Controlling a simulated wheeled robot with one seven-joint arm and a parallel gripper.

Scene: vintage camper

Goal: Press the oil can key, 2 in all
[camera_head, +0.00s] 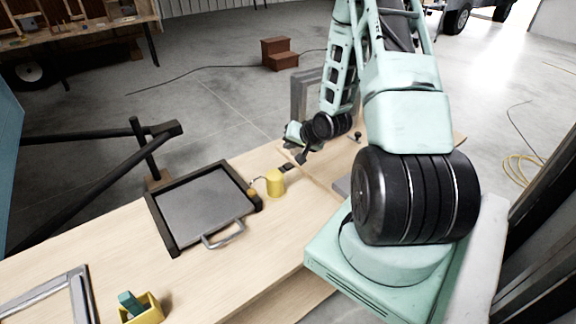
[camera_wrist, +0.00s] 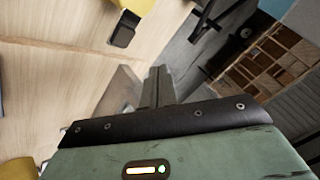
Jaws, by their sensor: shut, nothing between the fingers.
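A yellow oil can (camera_head: 275,183) with a thin spout stands on the wooden bench, right of the black-framed tray. A small dark piece (camera_head: 287,167) lies just behind it; I cannot tell whether this is the key. In the wrist view a yellow thing (camera_wrist: 136,5) with a dark block (camera_wrist: 123,33) at its end shows at the top; I cannot tell for sure what it is. My gripper (camera_head: 302,158) is shut and empty, beyond and right of the can. Its fingers (camera_wrist: 158,86) also show in the wrist view, apart from the dark block.
The tray (camera_head: 165,223) with a grey plate and handle lies left of the can. A yellow box (camera_head: 145,309) with a teal thing stands at the front. A metal frame (camera_head: 48,297) lies at the lower left. Bare bench lies between these.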

